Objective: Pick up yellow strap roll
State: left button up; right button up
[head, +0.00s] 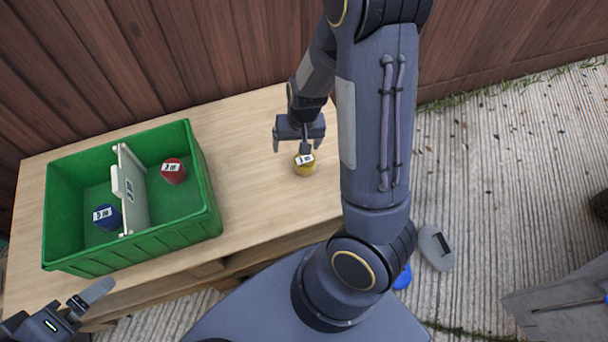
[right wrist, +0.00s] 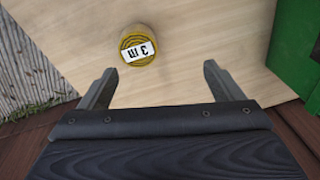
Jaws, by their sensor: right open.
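The yellow strap roll (head: 304,165) sits on the wooden table, to the right of the green crate. It carries a white "3 m" label, and the right wrist view shows the whole roll (right wrist: 138,46) from above, ahead of the fingers and left of centre. My right gripper (head: 293,146) is open and empty, close to the roll; the fingers (right wrist: 156,88) do not enclose it. My left gripper (head: 88,304) is at the bottom left, in front of the table; only part of it shows, and its opening is unclear.
The green crate (head: 205,195) has a white divider (head: 131,190). A red roll (head: 174,171) lies right of the divider and a blue roll (head: 106,216) left of it. A wooden fence (head: 230,40) stands behind the table (head: 245,145). Tabletop between crate and yellow roll is clear.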

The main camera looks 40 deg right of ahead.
aim_at(305, 159)
jog(key=shift+g+h, duration=0.3)
jog(key=shift+h, duration=0.3)
jog(key=f, duration=0.2)
jog(key=d+f+b, duration=0.1)
jog(key=f, duration=0.2)
jog(key=d+f+b, duration=0.1)
jog(key=f, duration=0.2)
jog(key=shift+w+d, duration=0.2)
jog(key=shift+w, duration=0.15)
jog(key=f+b, duration=0.2)
jog(key=f, duration=0.1)
jog(key=d+f+b, duration=0.1)
jog(key=f, duration=0.1)
jog(key=shift+w+f, duration=0.1)
jog(key=shift+f, duration=0.15)
pick_arm(q)
notch_tip(305, 159, down, 6)
jog(key=shift+f, duration=0.15)
pick_arm(e)
jog(key=c, duration=1.2)
jog(key=shift+r, duration=0.2)
